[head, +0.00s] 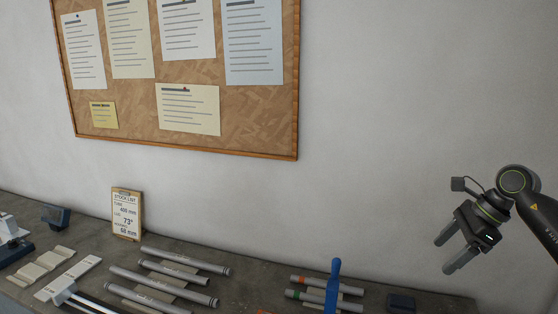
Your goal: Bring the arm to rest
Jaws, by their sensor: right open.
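My right gripper (452,254) is in the head view at the right, held up in front of the bare wall. Its two dark fingers point down and to the left. They are apart, with nothing between them. It is above and to the right of the bench and touches nothing that I can see. My left gripper is not in the head view.
The grey bench (85,237) runs along the bottom. On it lie several grey tubes (185,267), a stock-list clipboard (126,214), pale blocks (40,265), a blue upright handle (333,285) and a dark block (401,302). A cork board (140,100) hangs on the wall.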

